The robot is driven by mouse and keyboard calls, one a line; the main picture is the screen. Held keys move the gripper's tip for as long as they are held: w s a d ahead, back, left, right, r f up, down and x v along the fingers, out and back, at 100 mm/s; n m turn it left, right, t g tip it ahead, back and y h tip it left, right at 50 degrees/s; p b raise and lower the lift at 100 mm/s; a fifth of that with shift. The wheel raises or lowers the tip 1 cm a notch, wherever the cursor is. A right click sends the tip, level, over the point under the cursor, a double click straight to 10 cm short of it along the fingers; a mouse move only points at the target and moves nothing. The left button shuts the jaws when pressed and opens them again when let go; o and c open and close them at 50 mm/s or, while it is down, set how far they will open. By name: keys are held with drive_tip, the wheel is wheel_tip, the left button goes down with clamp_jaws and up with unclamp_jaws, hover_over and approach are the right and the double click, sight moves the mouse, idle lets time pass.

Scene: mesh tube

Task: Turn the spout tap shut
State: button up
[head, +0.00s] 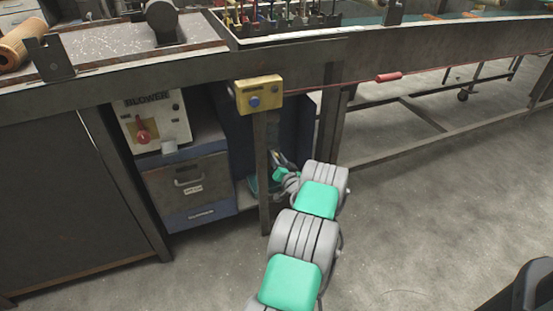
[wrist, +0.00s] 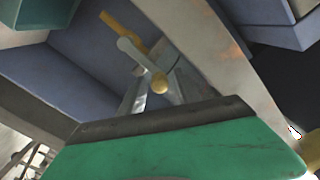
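In the wrist view, a small tap shows ahead of my gripper. It has a grey lever-like arm (wrist: 133,53) ending in a round brass knob (wrist: 160,84), and a slanted brass bar (wrist: 125,32) behind it. Which part is the handle and which the spout, I cannot tell. My gripper (wrist: 157,94) shows two grey fingers standing apart beyond its green housing, with the brass knob appearing between or just in front of them. Whether they touch it is unclear. In the head view, my gripper (head: 280,160) reaches under the bench beside a post, and the tap is too small to make out there.
A yellow button box (head: 259,95) hangs on the bench edge above my gripper. A blower panel (head: 155,122) and a drawer cabinet (head: 190,185) stand to the left. A metal bench leg (head: 264,150) is close beside my gripper. The floor at right (head: 430,220) is clear.

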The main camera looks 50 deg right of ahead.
clamp_jaws()
idle(1.2)
